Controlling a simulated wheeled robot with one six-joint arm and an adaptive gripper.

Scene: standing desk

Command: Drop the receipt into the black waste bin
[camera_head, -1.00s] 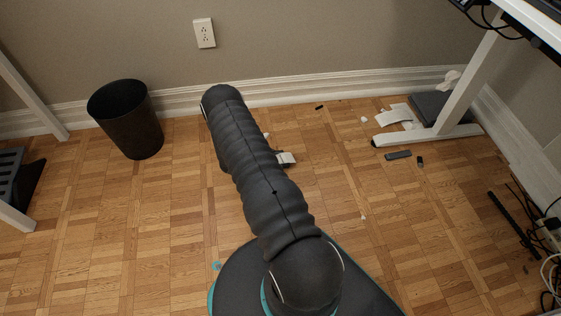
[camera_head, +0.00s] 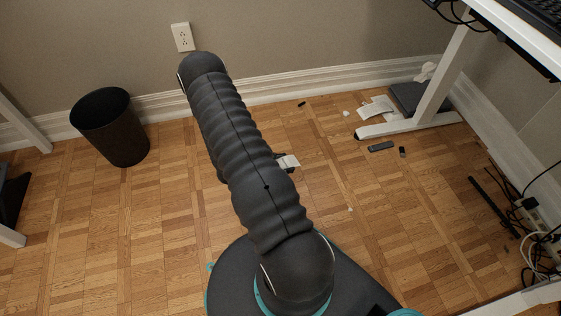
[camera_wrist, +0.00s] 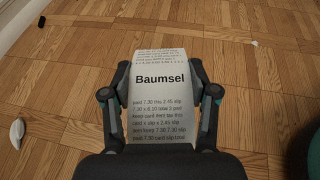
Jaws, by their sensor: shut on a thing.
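The receipt (camera_wrist: 160,95) is a white printed slip headed "Baumsel". In the wrist view it lies between the two fingers of my gripper (camera_wrist: 160,78), which is shut on it. In the head view a small white end of the receipt (camera_head: 289,162) sticks out to the right from behind my arm. My gripper is mostly hidden there by the arm. The black waste bin (camera_head: 112,128) stands upright on the floor at the left, near the wall. My gripper is to the right of the bin and apart from it.
A white desk leg and foot (camera_head: 410,127) stand at the right, with papers (camera_head: 377,108) and a dark flat box (camera_head: 412,98) beside them. A dark remote (camera_head: 380,147) lies in front. Cables (camera_head: 530,225) lie far right. The floor between arm and bin is clear.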

